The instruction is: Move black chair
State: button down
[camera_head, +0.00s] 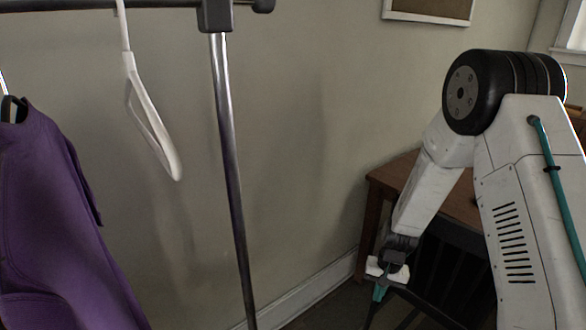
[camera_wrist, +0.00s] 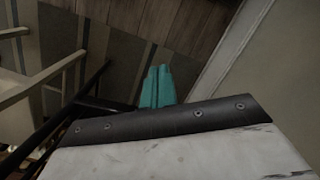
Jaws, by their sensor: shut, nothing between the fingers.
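The black chair (camera_head: 452,272) is in the lower right of the head view, in front of the brown desk. Its dark slatted back shows, partly hidden behind my arm and cut off by the bottom edge. My gripper (camera_head: 379,292) hangs down with its teal fingers beside the chair's left side, close to a dark rail. In the wrist view the teal fingers (camera_wrist: 157,87) are together with nothing between them. A dark bar (camera_wrist: 98,103), likely part of the chair, shows just left of the fingers; I cannot tell whether they touch it.
A brown wooden desk (camera_head: 390,178) stands against the wall behind the chair. A metal clothes rack (camera_head: 228,140) with a white hanger (camera_head: 150,125) and a purple garment (camera_head: 55,215) stands at left. A white baseboard (camera_head: 318,290) runs along the wall.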

jog(key=s+r+n+t, duration=0.1)
jog(key=s+r, duration=0.8)
jog(key=r, duration=0.4)
jog(key=s+d+r+n+h, duration=0.1)
jog(key=s+r, duration=0.9)
jog(key=r, duration=0.3)
jog(key=s+d+r+n+t, duration=0.1)
jog(key=s+r, duration=0.9)
jog(key=r, duration=0.2)
jog(key=shift+r+t, duration=0.3)
jog(key=shift+r, duration=0.1)
